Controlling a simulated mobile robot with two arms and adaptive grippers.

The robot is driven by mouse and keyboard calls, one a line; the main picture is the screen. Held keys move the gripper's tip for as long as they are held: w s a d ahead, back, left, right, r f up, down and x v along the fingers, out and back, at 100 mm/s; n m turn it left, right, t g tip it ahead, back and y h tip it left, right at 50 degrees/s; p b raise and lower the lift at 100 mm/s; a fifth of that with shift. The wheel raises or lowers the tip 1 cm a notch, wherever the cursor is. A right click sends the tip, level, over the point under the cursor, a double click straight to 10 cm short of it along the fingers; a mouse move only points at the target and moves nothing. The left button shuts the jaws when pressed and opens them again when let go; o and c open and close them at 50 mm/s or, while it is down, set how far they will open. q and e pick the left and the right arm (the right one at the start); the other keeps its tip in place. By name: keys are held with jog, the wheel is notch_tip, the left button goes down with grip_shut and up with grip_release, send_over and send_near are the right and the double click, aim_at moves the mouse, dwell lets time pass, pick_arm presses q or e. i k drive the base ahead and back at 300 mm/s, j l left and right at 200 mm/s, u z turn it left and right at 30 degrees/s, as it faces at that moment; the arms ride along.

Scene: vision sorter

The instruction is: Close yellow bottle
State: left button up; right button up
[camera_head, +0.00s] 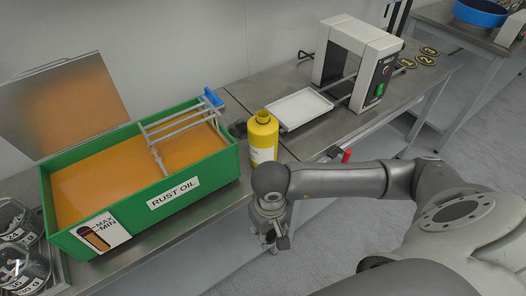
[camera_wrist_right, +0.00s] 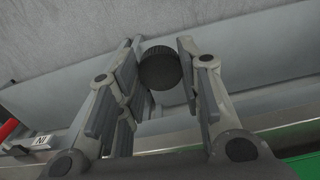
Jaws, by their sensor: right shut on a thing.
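The yellow bottle (camera_head: 263,138) stands upright on the metal bench, just right of the green oil tank. It has a white label, and its top shows a round neck without a black cap on it. My right gripper (camera_head: 272,237) points downward in front of the bench edge, below and in front of the bottle, apart from it. In the right wrist view, my right gripper (camera_wrist_right: 155,90) is shut on a black ribbed cap (camera_wrist_right: 160,68) near its fingertips. The cap cannot be made out in the head view. My left gripper is not in view.
The green tank (camera_head: 204,187) labelled RUST OIL holds orange liquid and a metal rack. A white tray (camera_head: 299,109) lies by a white and black machine (camera_head: 357,62) behind the bottle. Glass jars (camera_head: 22,262) stand at the lower left. A red object (camera_head: 347,156) is at the bench's front edge.

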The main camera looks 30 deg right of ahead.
aim_at(263, 127)
jog(key=u, duration=0.35)
jog(key=k+l+u, duration=0.1)
jog(key=l+u, duration=0.15)
jog(key=l, duration=0.15)
jog(key=k+l+u, duration=0.2)
jog(key=l, duration=0.2)
jog(key=k+l+u, duration=0.1)
jog(key=l+u, duration=0.15)
jog(key=l, duration=0.15)
jog(key=k+l+u, duration=0.2)
jog(key=l, duration=0.15)
jog(key=k+l, duration=0.3)
jog(key=l, duration=0.2)
jog(key=k+l, duration=0.3)
jog(key=l, duration=0.15)
jog(key=k+l+u, duration=0.1)
jog(key=k+l, duration=0.2)
jog(key=l, duration=0.2)
